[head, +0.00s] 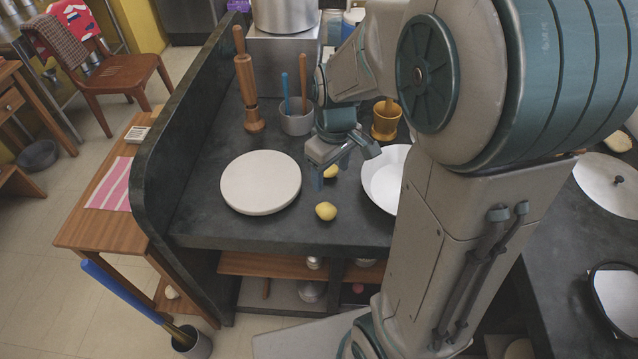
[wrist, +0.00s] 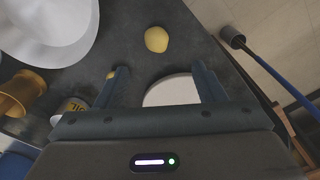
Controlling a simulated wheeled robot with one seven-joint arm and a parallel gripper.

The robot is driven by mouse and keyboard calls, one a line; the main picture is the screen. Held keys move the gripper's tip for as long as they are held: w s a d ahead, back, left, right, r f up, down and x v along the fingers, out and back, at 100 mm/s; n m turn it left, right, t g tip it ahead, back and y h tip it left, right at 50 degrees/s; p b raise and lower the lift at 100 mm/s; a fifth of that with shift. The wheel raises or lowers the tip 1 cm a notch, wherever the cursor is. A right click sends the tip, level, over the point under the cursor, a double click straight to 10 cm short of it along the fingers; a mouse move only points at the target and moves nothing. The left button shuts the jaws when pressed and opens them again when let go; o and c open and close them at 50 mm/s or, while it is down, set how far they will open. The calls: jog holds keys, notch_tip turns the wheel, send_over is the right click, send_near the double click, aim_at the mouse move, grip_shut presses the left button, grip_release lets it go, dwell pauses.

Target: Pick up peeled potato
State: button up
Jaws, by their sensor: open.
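A pale yellow peeled potato (head: 326,211) lies on the dark counter near its front edge. It also shows in the wrist view (wrist: 156,39), beyond my fingertips. A second yellow piece (head: 331,171) lies farther back, just below my gripper, and is partly hidden behind the left finger in the wrist view (wrist: 111,75). My gripper (head: 336,172) is open and empty above the counter, behind the front potato. In the wrist view its two fingers (wrist: 162,72) stand wide apart with nothing between them but counter and the white disc behind.
A round white board (head: 261,182) lies left of the potatoes. A white bowl (head: 383,180) stands close on their right, partly hidden by my arm. A grey crock (head: 297,122), a wooden pepper mill (head: 246,85) and a yellow mortar (head: 386,120) stand behind. A raised dark side wall (head: 185,130) bounds the left.

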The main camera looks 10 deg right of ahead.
jog(key=w+f, duration=0.1)
jog(key=w, duration=0.1)
jog(key=n, duration=0.1)
send_over(326, 212)
jog(key=f, duration=0.9)
jog(key=shift+s+d+f, duration=0.1)
jog(key=shift+s+d, duration=0.05)
jog(key=shift+d, duration=0.1)
jog(key=shift+a+f+p, duration=0.15)
jog(key=shift+f, duration=1.15)
jog(key=shift+a+f+p, duration=0.1)
jog(key=shift+f+p, duration=0.05)
jog(key=shift+f, duration=1.15)
jog(key=shift+c, duration=0.3)
jog(key=c, duration=1.1)
